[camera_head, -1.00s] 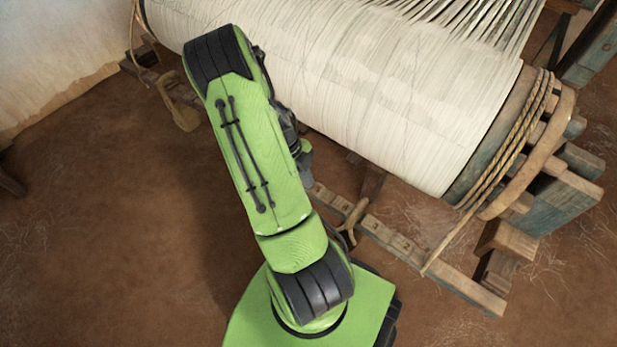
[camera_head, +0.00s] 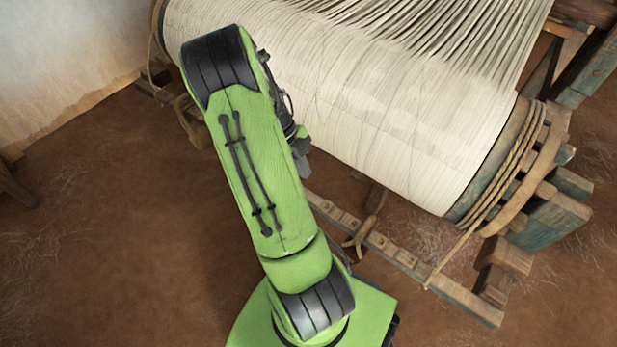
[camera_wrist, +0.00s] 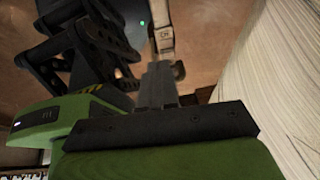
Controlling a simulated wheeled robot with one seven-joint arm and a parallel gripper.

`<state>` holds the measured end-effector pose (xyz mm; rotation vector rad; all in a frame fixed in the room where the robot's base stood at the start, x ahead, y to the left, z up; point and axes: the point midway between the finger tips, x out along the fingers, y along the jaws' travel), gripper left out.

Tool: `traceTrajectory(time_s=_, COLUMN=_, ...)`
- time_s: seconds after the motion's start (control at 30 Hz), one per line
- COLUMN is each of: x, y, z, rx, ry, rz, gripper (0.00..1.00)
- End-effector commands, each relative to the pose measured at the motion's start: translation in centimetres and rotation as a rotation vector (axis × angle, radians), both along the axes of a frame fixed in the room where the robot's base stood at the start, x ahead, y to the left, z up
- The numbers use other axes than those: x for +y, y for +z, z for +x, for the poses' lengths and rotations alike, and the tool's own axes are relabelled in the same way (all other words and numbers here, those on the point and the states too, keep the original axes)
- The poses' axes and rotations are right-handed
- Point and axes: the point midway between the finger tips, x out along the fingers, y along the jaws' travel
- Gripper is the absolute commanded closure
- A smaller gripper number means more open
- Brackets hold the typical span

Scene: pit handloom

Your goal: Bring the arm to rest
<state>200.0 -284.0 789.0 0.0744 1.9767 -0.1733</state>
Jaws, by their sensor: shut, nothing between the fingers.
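My green arm (camera_head: 255,150) is folded beside the loom, its upper bend overlapping the near edge of the white warp in the head view. My gripper (camera_wrist: 158,82) shows in the wrist view as grey fingers pressed together, with nothing held. In the head view only a small grey part of the hand shows behind the arm, and the fingertips cannot be made out. In the wrist view the white warp (camera_wrist: 285,90) is to the right of the fingers, apart from them. A wooden rail (camera_wrist: 161,30) lies beyond the tips.
The wide warp roll (camera_head: 400,110) fills the upper right. A rope (camera_head: 500,180) winds round its wooden end. A notched wooden bar (camera_head: 400,256) runs low below the roll, close to my arm. The brown earth floor (camera_head: 100,240) is open at left. A pale wall (camera_head: 65,60) stands upper left.

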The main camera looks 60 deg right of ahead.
Motion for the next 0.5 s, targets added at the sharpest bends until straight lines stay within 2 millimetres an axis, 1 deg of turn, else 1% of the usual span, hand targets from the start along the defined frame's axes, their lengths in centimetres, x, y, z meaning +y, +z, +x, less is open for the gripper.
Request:
traceTrajectory(time_s=0.03, x=0.0, y=0.5, z=0.2, rx=-0.001, ry=0.0, rz=-0.001, gripper=1.0)
traceTrajectory(time_s=0.1, x=0.0, y=0.7, z=0.2, rx=0.0, ry=-0.001, rz=0.0, gripper=1.0)
traceTrajectory(time_s=0.43, x=0.1, y=0.7, z=0.3, rx=-0.002, ry=0.005, rz=0.001, gripper=1.0)
traceTrajectory(time_s=0.47, x=0.2, y=1.1, z=0.5, rx=-0.008, ry=0.024, rz=0.007, gripper=1.0)
traceTrajectory(time_s=0.5, x=0.7, y=2.1, z=1.0, rx=-0.027, ry=0.075, rz=0.021, gripper=1.0)
